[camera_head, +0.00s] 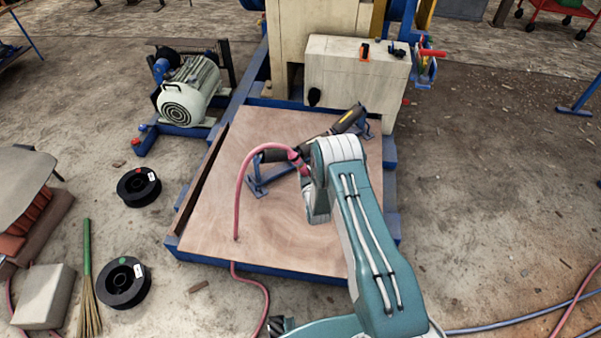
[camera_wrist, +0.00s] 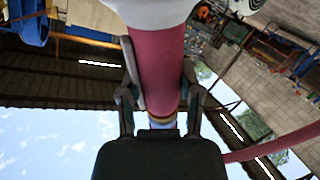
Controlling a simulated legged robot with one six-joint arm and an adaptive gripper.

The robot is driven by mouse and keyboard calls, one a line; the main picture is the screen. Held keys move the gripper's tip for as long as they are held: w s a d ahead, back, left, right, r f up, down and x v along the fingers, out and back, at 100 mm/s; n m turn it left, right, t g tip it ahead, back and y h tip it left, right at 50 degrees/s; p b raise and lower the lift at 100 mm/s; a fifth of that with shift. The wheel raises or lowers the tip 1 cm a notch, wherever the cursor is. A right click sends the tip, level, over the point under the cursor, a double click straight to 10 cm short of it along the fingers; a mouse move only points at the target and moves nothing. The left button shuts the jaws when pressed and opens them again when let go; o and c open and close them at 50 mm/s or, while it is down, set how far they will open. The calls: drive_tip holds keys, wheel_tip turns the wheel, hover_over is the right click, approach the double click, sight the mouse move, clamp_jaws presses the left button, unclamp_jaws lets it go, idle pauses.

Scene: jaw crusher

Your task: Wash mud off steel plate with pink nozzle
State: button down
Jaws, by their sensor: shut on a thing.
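In the wrist view, my gripper (camera_wrist: 160,112) is shut around the pink nozzle (camera_wrist: 158,60), with a finger on each side of it. In the head view, my arm hides most of the gripper and nozzle. A pink hose (camera_head: 241,175) arcs up to my wrist from the front of the plate; it also shows in the wrist view (camera_wrist: 275,147). The broad plate (camera_head: 220,215) lies on a blue frame below my arm. Its surface is brownish and streaked; I cannot tell how much of that is mud. No water spray is visible.
A dark cylindrical tool (camera_head: 346,119) rests on blue stands on the plate. The beige machine (camera_head: 355,75) stands behind. A motor (camera_head: 188,92) and black spools (camera_head: 123,283) are left, with a broom (camera_head: 88,285). Hoses cross the floor at lower right; otherwise right is mostly clear.

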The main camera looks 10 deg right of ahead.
drive_tip(key=shift+s+d, duration=0.35)
drive_tip(key=shift+d, duration=0.5)
drive_tip(key=shift+s+d, duration=0.3)
drive_tip(key=shift+d, duration=0.5)
drive_tip(key=shift+s+a, duration=1.55)
drive_tip(key=shift+s, duration=3.15)
drive_tip(key=w+a, duration=0.2)
drive_tip(key=a, duration=0.7)
drive_tip(key=shift+w+a, duration=0.2)
drive_tip(key=shift+w, duration=0.2)
drive_tip(key=shift+r, duration=0.1)
